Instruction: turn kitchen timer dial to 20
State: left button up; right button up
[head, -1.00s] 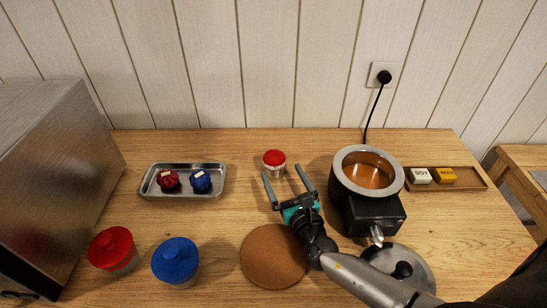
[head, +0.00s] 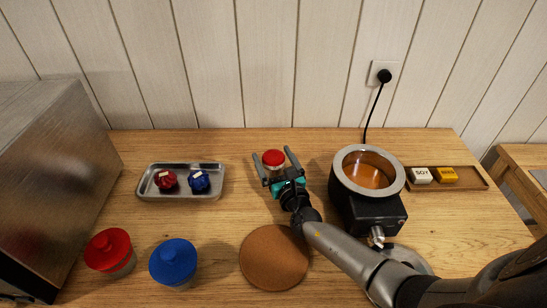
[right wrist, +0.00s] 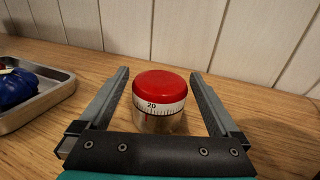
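The kitchen timer (head: 273,160) stands upright on the table, with a red top over a white numbered band and a metal base. In the right wrist view the timer (right wrist: 160,98) sits between the fingers, and the number 20 shows on its band, left of the middle. My right gripper (head: 274,164) is open around the timer, with a finger on each side. Gaps show between the fingers and the timer in the right wrist view (right wrist: 160,84). My left gripper is not in view.
A metal tray (head: 181,168) with a red and a blue item lies left of the timer. A black pot appliance (head: 370,210) stands to the right. A cork mat (head: 273,257), a red-lidded jar (head: 109,248) and a blue-lidded jar (head: 173,260) are nearer.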

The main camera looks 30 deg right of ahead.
jog(key=c, duration=1.2)
jog(key=shift+o, duration=0.2)
jog(key=shift+m+h+p, duration=0.35)
jog(key=shift+m+h, duration=0.15)
jog(key=shift+h, duration=0.6)
jog(key=o, duration=1.3)
jog(key=shift+c, duration=0.2)
